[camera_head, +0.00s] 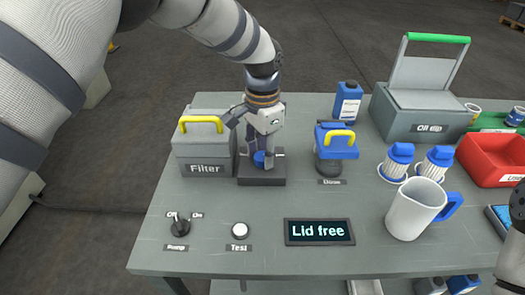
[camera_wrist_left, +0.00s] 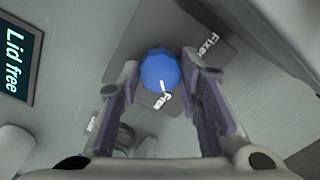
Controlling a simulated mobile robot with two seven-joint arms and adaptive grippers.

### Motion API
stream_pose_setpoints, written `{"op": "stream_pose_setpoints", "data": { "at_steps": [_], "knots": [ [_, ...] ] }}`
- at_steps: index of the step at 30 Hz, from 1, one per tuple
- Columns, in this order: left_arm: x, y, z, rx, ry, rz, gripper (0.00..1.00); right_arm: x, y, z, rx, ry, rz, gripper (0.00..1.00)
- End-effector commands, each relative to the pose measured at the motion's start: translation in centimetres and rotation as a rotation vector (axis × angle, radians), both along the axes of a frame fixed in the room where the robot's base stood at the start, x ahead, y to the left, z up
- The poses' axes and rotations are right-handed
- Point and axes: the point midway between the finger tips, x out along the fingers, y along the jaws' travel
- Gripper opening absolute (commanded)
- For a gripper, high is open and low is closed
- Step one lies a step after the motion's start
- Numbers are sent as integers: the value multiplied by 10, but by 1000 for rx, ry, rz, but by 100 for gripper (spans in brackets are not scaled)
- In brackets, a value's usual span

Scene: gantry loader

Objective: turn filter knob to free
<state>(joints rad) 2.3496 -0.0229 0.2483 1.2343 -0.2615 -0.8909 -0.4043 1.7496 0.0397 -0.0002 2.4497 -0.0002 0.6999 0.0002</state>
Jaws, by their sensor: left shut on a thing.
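The blue filter knob (camera_wrist_left: 160,69) sits on a dark base plate (camera_head: 262,180) in front of my left arm. Its white pointer mark is turned to the "Free" label (camera_wrist_left: 163,100); a "Fixed" label (camera_wrist_left: 212,42) is at the plate's upper right in the left wrist view. My left gripper (camera_head: 262,160) reaches down from above, its fingers on either side of the knob and shut on it. The grey Filter box (camera_head: 203,152) with a yellow handle stands just left of the plate. The display (camera_head: 319,232) reads "Lid free". My right gripper is not in view.
A pump switch (camera_head: 180,226) and a white Test button (camera_head: 240,230) are near the front edge. A blue dosing device (camera_head: 336,142), a white jug (camera_head: 412,210), blue-capped filters, a grey lidded box (camera_head: 420,115) and a red bin (camera_head: 495,158) stand to the right.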

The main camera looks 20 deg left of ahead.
Motion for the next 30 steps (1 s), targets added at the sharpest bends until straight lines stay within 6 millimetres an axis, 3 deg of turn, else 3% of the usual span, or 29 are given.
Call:
{"op": "stream_pose_setpoints", "data": {
  "at_steps": [2,3,5,6,16,24,30],
  "knots": [
    [-1,0,-2,0,4,-2,5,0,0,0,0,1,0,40],
    [-1,0,-2,0,4,-2,37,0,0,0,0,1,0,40],
    [-1,0,-2,0,4,-1,51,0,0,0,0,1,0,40],
    [-1,0,-2,0,4,-1,53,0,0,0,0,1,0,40],
    [0,0,7,0,-1,0,53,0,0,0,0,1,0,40],
    [1,0,76,0,-3,0,53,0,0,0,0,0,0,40],
    [0,0,112,1,1,0,53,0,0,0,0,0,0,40]
  ]
}}
